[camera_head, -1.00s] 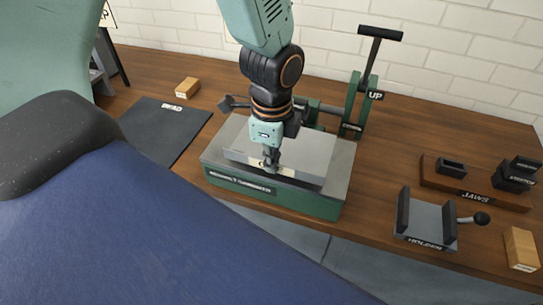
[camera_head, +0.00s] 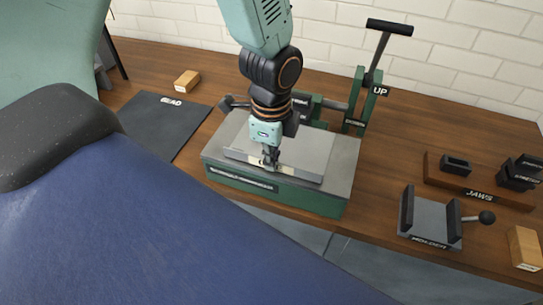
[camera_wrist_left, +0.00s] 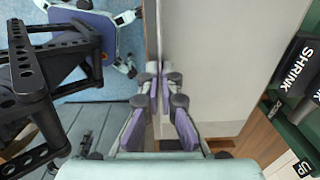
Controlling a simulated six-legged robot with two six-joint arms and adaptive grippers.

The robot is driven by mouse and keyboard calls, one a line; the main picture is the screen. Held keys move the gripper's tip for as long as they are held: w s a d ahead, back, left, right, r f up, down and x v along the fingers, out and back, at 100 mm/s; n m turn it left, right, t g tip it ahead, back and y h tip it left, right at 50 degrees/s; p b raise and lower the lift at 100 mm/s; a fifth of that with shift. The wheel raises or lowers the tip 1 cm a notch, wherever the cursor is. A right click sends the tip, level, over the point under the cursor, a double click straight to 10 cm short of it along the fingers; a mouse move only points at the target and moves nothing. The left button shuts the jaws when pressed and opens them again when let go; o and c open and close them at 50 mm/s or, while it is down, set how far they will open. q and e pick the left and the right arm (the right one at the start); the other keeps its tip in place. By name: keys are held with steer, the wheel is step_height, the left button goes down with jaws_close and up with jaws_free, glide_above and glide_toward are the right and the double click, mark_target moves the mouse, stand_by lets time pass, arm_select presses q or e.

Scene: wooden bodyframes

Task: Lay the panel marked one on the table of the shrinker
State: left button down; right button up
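The shrinker (camera_head: 275,196) is a green block with a grey metal table (camera_head: 345,150) on top, at the middle of the bench in the head view. A thin grey metal panel (camera_head: 302,173) with a bent front edge is at the table's front part. A pale label shows on it, too small to read. My left gripper (camera_head: 270,160) points down and is closed on the panel's front edge. The wrist view shows the fingers (camera_wrist_left: 164,92) close together on that edge, beside the pale panel face (camera_wrist_left: 210,60). Whether the panel rests fully on the table cannot be told. My right gripper is out of view.
A dark mat (camera_head: 165,125) and a wooden block (camera_head: 187,81) lie left. The jaws tray (camera_head: 478,192), the holder (camera_head: 430,222) and another wooden block (camera_head: 524,247) are right. Bare bench lies between.

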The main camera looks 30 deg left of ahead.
arm_select(q)
steer(key=shift+d+r, duration=0.1)
steer(key=shift+d, duration=0.1)
steer(key=shift+w+a+f, duration=0.1)
steer(key=shift+a+f, duration=0.1)
steer(key=shift+a, duration=0.2)
steer(key=shift+d+r, duration=0.2)
steer(key=shift+d, duration=0.15)
steer(key=shift+a+f+p, duration=0.1)
steer(key=shift+a+p, duration=0.05)
steer(key=shift+p, duration=0.3)
steer(key=shift+s+d, duration=0.2)
steer(key=shift+d, duration=0.05)
steer(key=shift+p, duration=0.3)
steer(key=shift+s+d+p, duration=0.1)
steer(key=shift+p, duration=0.2)
